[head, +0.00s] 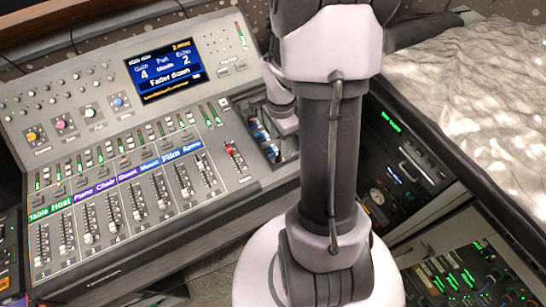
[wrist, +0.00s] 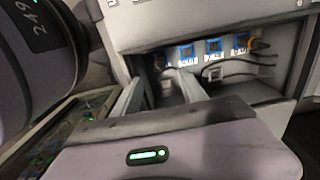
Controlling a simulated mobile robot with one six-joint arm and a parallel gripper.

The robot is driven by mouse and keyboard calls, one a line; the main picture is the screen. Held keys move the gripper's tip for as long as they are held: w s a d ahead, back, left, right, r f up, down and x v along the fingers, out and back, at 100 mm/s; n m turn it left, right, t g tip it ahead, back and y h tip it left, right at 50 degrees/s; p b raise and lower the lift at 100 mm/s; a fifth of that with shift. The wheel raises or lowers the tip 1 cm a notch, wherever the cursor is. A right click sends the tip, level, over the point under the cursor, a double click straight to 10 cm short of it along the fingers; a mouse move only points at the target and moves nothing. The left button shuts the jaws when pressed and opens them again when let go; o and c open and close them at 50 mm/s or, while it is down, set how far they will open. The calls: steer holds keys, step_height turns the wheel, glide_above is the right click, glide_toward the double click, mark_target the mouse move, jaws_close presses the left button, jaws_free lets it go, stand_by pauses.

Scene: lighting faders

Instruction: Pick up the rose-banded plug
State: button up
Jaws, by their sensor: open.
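I cannot make out a rose band on any plug in either view. In the wrist view, an open recess (wrist: 140,46) in the console holds blue-marked sockets (wrist: 213,47) along its back wall. An orange-tan plug end (wrist: 257,44) shows at the right of that row, with dark cables beside and below it. My gripper (wrist: 157,88) is open, its pale fingers reaching into the left part of the recess. A small pale shape (wrist: 166,86) shows near the fingers, too dark to name. In the head view my arm hides the fingers.
The mixing console (head: 200,213) with faders and a lit screen (head: 163,68) fills the left. The recess also shows beside my arm in the head view (head: 262,137). A dark equipment rack (head: 420,160) stands at right, with a crumpled pale sheet (head: 470,90) behind it.

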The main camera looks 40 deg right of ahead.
mark_target(279, 158)
step_height(279, 158, down, 11)
steer(key=b, duration=0.3)
steer(key=shift+b, duration=0.3)
steer(key=shift+r, duration=0.15)
jaws_close()
